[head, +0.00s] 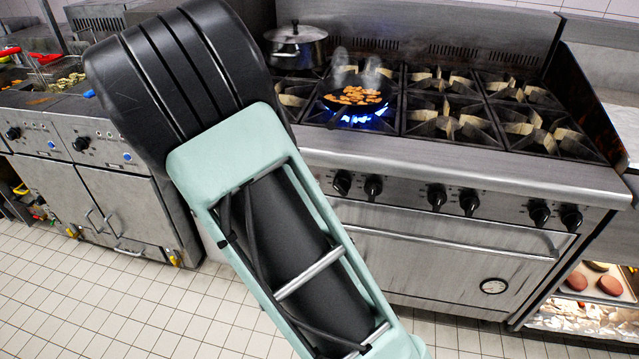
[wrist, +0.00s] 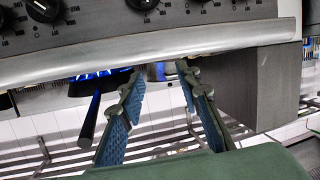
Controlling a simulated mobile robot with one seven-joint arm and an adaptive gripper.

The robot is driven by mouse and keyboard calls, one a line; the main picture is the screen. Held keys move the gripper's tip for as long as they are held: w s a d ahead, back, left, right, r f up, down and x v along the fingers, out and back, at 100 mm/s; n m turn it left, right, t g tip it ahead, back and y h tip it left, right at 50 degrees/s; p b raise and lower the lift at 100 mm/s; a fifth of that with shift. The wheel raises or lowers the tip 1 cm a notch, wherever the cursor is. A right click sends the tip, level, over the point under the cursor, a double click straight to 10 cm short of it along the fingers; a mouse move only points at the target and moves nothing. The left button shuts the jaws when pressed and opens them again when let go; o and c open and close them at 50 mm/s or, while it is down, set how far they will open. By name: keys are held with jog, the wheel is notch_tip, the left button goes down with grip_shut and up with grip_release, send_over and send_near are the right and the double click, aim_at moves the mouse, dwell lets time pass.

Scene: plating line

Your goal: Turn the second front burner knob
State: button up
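The range's front panel (head: 405,192) carries a row of black knobs in pairs. They include a left pair, (head: 342,183) and (head: 373,187), a middle pair, (head: 437,197) and (head: 469,203), and a right pair, (head: 539,213) and (head: 571,218). I cannot tell for sure which is the second front burner knob. In the wrist view, which looks upside down, two knobs (wrist: 140,4) (wrist: 44,9) show at the top edge, with printed dials around them. My gripper (wrist: 155,78) is open and empty, apart from the knobs. In the head view my arm hides it.
A pan of food (head: 355,97) sits over a lit blue flame (head: 365,121); its dark handle (wrist: 88,122) shows in the wrist view. A lidded pot (head: 296,46) stands behind. The steel front rail (head: 470,176) juts out above the knobs. The tiled floor (head: 130,310) is clear.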

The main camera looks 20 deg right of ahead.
jog(key=s+d+f+n+h+b, duration=0.2)
jog(key=s+d+f+b, duration=0.3)
jog(key=f, duration=0.5)
jog(key=n+h+b, duration=0.2)
jog(key=n+h, duration=0.1)
send_near(340, 192)
jog(key=shift+t+y, duration=0.3)
jog(key=shift+t, duration=0.1)
jog(key=x, duration=0.8)
jog(key=shift+w+d+f, duration=0.1)
jog(key=shift+w+d, duration=0.1)
jog(key=shift+d, duration=0.25)
jog(key=shift+c, duration=0.6)
grip_shut()
